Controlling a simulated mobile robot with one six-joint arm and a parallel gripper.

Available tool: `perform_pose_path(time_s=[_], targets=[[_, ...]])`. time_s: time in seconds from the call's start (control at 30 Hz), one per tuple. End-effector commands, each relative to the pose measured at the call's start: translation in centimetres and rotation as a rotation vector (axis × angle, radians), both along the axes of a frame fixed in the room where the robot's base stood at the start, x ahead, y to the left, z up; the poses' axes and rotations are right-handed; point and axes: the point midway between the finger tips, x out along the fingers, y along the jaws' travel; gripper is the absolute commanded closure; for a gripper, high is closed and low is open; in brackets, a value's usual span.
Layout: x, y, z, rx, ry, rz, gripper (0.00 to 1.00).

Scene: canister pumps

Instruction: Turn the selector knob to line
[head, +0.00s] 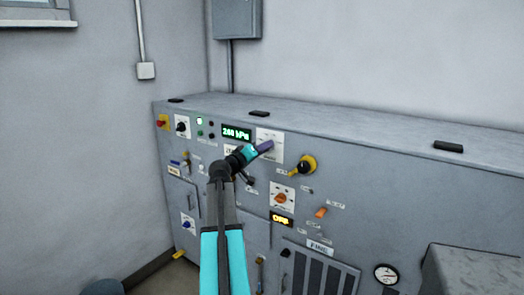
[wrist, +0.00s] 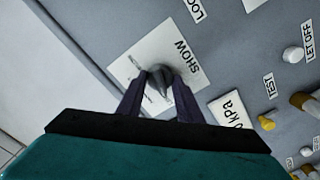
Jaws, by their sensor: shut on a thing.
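A dark grey knob (wrist: 159,75) sits on a white plate (wrist: 128,66) marked SHOW in the wrist view. The plate's smaller print, beside the knob, is too small to read. My gripper (wrist: 160,88) is shut on this knob, with one dark finger on each side of it. In the head view my gripper (head: 266,147) reaches the white plate (head: 276,136) right of the green display (head: 237,132), which seems to read 240 hPa. The knob is hidden there behind the fingers, and its pointing direction is unclear.
A black knob on a yellow base (head: 303,165) is close on the right. An orange knob (head: 281,198) and an orange lever (head: 320,212) are below. Another black knob (head: 182,127) is at the left. A grey block (head: 475,272) stands at the lower right.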

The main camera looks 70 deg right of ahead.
Motion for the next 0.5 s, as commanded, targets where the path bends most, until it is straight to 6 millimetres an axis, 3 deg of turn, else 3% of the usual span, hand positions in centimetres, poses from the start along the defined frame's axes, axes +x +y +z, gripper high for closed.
perform_pose_path(time_s=[0.03,0.13,0.5], targets=[[0.09,-0.16,0.03,-0.001,0.002,0.004,0.66],[0.06,-0.14,0.01,-0.001,0.002,0.003,0.49],[-0.01,0.08,-0.04,0.0,0.0,0.0,0.49]])
